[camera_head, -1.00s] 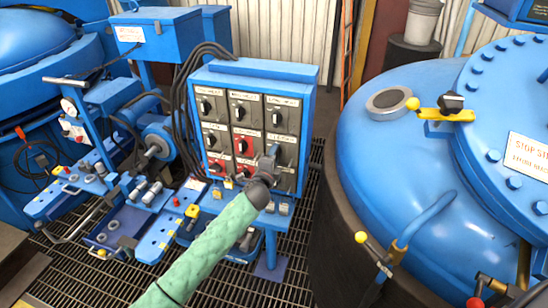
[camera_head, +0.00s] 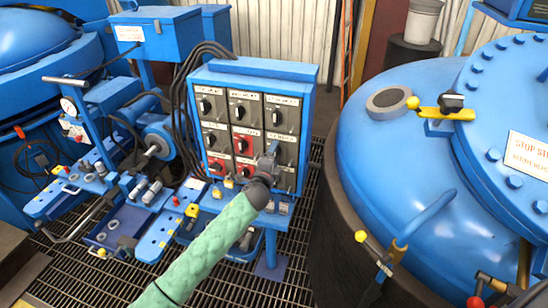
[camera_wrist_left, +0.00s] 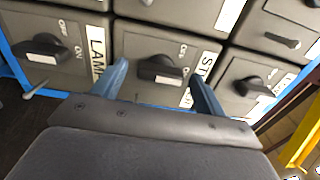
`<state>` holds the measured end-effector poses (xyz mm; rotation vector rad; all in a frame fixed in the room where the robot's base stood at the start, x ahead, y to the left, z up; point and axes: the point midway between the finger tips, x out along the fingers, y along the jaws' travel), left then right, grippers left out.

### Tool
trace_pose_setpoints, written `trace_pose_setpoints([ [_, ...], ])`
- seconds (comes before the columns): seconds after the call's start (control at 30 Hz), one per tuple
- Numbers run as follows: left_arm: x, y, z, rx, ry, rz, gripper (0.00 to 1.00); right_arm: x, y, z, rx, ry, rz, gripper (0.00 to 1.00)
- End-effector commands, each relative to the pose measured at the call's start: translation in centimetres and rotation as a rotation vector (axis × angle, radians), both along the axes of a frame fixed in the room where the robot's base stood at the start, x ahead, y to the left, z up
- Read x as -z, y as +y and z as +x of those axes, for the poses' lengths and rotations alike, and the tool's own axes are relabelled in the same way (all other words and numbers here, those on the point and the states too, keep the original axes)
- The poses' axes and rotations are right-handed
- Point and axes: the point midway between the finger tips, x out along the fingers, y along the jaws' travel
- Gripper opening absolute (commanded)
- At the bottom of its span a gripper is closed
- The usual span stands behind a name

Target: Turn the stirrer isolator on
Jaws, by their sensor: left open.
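The stirrer isolator (camera_wrist_left: 160,69) is a grey switch box with a black rotary knob, OFF and ON marks and a partly hidden label starting "ST", in the middle of the left wrist view. My left gripper (camera_wrist_left: 161,78) is open, with one blue finger on each side of this knob. I cannot tell whether the fingers touch it. In the head view my left gripper (camera_head: 268,157) is at the right column of the blue switch panel (camera_head: 255,67) and covers part of the lower switches. My right gripper is not in view.
A similar isolator labelled "LAM..." (camera_wrist_left: 42,47) is close on the left in the wrist view, and another (camera_wrist_left: 255,86) is on the right. Two red switch boxes (camera_head: 243,143) are in the panel's middle column. A large blue vessel (camera_head: 400,150) stands to the right.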

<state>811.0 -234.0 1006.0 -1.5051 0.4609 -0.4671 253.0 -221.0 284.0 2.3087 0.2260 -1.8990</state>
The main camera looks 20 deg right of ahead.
Motion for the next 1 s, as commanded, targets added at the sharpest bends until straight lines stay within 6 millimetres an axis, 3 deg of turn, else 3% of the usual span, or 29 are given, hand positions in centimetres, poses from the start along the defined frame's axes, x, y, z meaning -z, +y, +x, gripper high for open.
trace_pose_setpoints([
  [0.5,0.3,3.7,-5.4,0.001,0.000,0.000,0.73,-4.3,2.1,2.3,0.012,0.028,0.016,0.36],
  [1.0,0.1,4.1,-6.2,0.001,0.001,0.001,0.73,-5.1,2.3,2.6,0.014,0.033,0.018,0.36],
])
